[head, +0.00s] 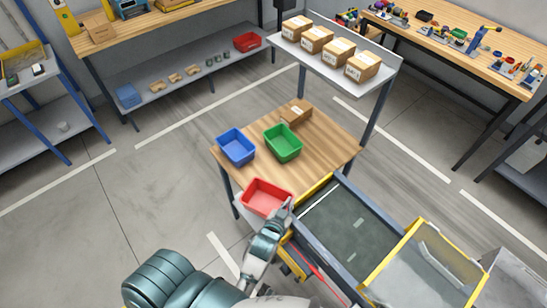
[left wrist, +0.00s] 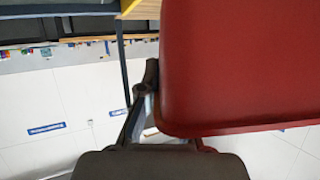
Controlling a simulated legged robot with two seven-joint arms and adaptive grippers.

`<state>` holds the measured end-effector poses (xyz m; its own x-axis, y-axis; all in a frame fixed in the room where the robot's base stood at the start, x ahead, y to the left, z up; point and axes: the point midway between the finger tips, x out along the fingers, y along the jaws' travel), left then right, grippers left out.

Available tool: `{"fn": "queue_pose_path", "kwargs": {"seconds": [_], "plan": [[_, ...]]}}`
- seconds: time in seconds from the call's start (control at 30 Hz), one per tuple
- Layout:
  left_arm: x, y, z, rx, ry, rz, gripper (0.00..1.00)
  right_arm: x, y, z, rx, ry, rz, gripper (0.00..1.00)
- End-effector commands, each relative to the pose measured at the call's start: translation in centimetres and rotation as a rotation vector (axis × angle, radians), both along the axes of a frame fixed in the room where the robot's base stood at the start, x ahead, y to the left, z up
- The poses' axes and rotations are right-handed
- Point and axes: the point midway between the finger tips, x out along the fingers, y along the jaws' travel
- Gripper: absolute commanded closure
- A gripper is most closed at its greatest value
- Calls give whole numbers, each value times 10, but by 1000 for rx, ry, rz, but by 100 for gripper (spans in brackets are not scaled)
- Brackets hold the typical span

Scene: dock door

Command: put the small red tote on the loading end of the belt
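The small red tote (head: 265,197) is at the near corner of the wooden table in the head view, upright and empty. My left gripper (head: 286,208) is at the tote's right near corner and appears shut on its wall. In the left wrist view the tote (left wrist: 240,70) fills the right side; one finger shows at its left edge and the other is mostly hidden behind it. Whether the tote touches the table is unclear. The belt (head: 348,222) lies to the right of the tote, with yellow end trim. My right gripper is not in view.
A blue tote (head: 236,147), a green tote (head: 283,142) and a cardboard box (head: 296,112) stand on the wooden table (head: 318,160). A shelf (head: 385,78) with several boxes is behind it. A yellow-framed clear cover (head: 425,265) stands over the belt's near right part. The belt's left part looks clear.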

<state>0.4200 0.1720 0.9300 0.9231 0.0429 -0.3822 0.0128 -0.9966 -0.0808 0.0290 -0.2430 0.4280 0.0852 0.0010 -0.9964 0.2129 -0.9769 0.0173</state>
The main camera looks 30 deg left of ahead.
Motion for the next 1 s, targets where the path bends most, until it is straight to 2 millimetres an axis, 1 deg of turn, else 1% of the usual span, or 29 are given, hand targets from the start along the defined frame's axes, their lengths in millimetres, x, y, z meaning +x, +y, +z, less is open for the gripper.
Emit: {"fn": "queue_pose_path", "kwargs": {"seconds": [0.07, 0.17, 0.4, 0.5, 0.6, 0.7, 0.77, 1.0], "plan": [[-1, -1, -6, 5, -2, 3, 100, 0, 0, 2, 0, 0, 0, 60], [17, 6, -8, 9, -8, 4, 100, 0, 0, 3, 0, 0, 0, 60], [83, 33, -15, 9, -6, 5, 100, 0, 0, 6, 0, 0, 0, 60], [108, 44, -18, 7, -5, 4, 100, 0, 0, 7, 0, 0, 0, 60], [126, 51, -21, 6, -4, 5, 100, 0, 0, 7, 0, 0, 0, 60], [137, 55, -22, 6, -5, 4, 100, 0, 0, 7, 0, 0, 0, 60], [140, 56, -23, 6, -4, 4, 100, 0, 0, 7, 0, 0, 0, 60], [140, 56, -54, 6, -1, 4, 100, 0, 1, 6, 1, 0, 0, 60]]}}
